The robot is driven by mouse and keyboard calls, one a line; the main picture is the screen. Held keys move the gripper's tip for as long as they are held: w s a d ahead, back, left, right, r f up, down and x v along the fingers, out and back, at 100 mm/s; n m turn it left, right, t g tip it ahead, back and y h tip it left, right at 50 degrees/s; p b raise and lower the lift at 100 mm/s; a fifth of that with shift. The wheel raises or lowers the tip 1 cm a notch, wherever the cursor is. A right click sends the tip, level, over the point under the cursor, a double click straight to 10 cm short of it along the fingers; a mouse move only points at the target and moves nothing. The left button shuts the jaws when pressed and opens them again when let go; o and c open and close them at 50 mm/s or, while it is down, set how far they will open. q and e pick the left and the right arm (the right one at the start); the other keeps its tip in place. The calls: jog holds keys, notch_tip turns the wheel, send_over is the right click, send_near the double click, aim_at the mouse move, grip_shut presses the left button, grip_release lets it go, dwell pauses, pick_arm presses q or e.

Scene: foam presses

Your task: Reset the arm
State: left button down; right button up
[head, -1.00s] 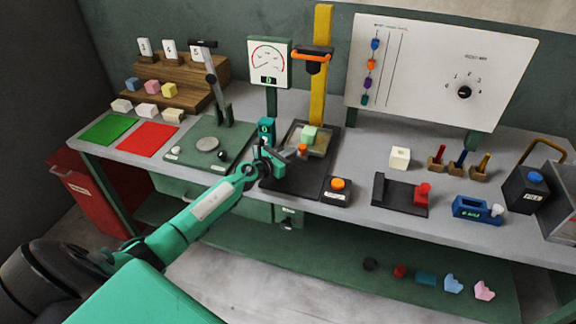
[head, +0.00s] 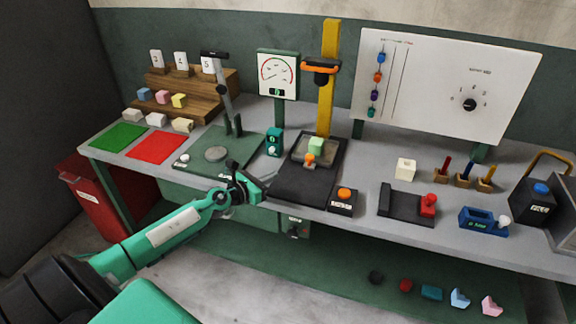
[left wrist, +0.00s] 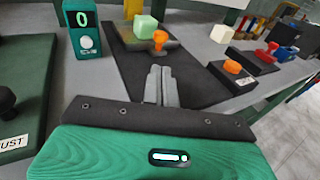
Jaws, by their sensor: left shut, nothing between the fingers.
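My left arm comes in from the lower left of the head view. Its gripper (head: 262,188) is at the bench's front edge, near the left edge of the dark press base (head: 300,186). In the left wrist view the two grey fingers (left wrist: 161,86) are together with nothing between them. The pale green foam block (head: 316,146) sits on the press plate beyond the gripper, with an orange knob (head: 309,159) in front of it; the block also shows in the left wrist view (left wrist: 146,26). My right gripper is not in view.
Near the gripper stand a green counter box (head: 274,143), the lever press with a green base (head: 205,163) and an orange button box (head: 342,201). Red (head: 157,147) and green (head: 118,137) mats lie at the left. Several coloured pieces lie on the lower shelf.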

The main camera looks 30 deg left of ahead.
pick_arm(q)
jog(key=shift+s, duration=0.2)
jog(key=s+d+f+m+g+y, duration=0.1)
jog(key=s+d+f+m+g, duration=0.25)
jog(key=s+d+m, duration=0.6)
jog(key=s+d+f+m+g+y, duration=0.2)
jog(key=s+d+m+g, duration=0.3)
jog(key=s+m, duration=0.95)
jog(key=s+d+f+m+g+y, duration=0.1)
jog(key=s+d+f+m+g, duration=0.25)
jog(key=s+d+m, duration=0.6)
jog(key=s+a+f+m+g, duration=0.1)
jog(key=s+f, duration=0.1)
jog(key=f, duration=1.4)
jog(key=s+a+f+m+g, duration=0.1)
jog(key=s+f, duration=0.1)
jog(key=f, duration=1.4)
jog(key=s+a+f, duration=0.2)
jog(key=s+f, duration=0.7)
jog(key=s+a+f+g, duration=0.1)
jog(key=s+f, duration=0.8)
jog(key=shift+a, duration=0.4)
